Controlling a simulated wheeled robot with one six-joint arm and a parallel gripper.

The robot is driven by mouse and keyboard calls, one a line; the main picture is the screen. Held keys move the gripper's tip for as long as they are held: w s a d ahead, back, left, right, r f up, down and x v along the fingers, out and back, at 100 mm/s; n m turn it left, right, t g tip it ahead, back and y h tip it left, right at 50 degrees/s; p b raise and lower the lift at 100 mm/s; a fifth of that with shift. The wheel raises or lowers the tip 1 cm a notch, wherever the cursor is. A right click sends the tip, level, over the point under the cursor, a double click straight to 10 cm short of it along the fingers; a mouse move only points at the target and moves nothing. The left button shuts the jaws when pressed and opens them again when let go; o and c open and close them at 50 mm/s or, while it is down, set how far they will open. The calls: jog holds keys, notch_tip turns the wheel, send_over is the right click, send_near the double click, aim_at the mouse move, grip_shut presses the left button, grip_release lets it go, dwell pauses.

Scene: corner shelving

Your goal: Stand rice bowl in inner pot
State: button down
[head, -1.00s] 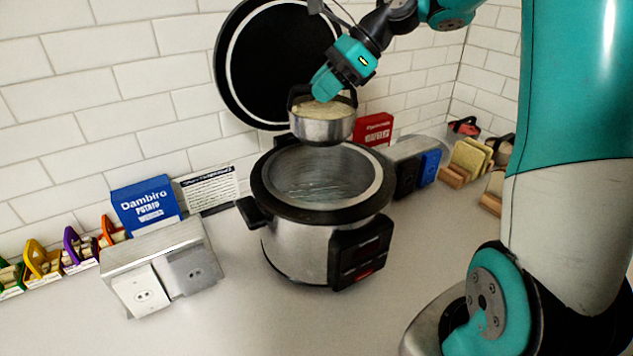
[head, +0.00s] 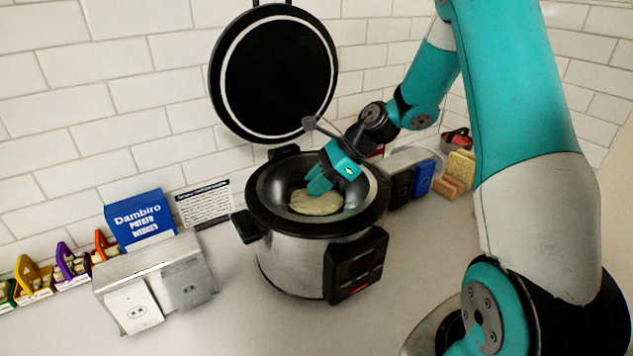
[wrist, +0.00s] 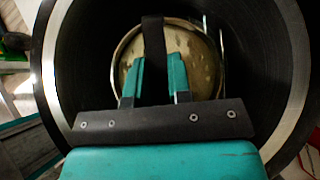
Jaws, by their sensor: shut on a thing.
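The rice bowl (head: 312,204) is a small metal bowl with pale contents and a dark handle strap across its top. It is down inside the inner pot (head: 268,183) of the open cooker. In the wrist view the bowl (wrist: 192,45) lies within the dark round wall of the pot (wrist: 262,60). My gripper (head: 320,184) reaches into the pot from the upper right. In the wrist view my gripper (wrist: 155,75) is shut on the bowl's dark strap (wrist: 153,30). Whether the bowl's base touches the pot's floor is hidden.
The cooker's black lid (head: 275,75) stands open behind the pot. A metal outlet box (head: 165,275) and a blue potato box (head: 140,218) stand to the left. Black and blue items (head: 423,179) stand to the right. The counter in front is clear.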

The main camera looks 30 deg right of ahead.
jog(key=shift+f, duration=0.1)
jog(key=c, duration=1.1)
grip_release()
jog(key=shift+f, duration=0.1)
jog(key=shift+o, duration=0.2)
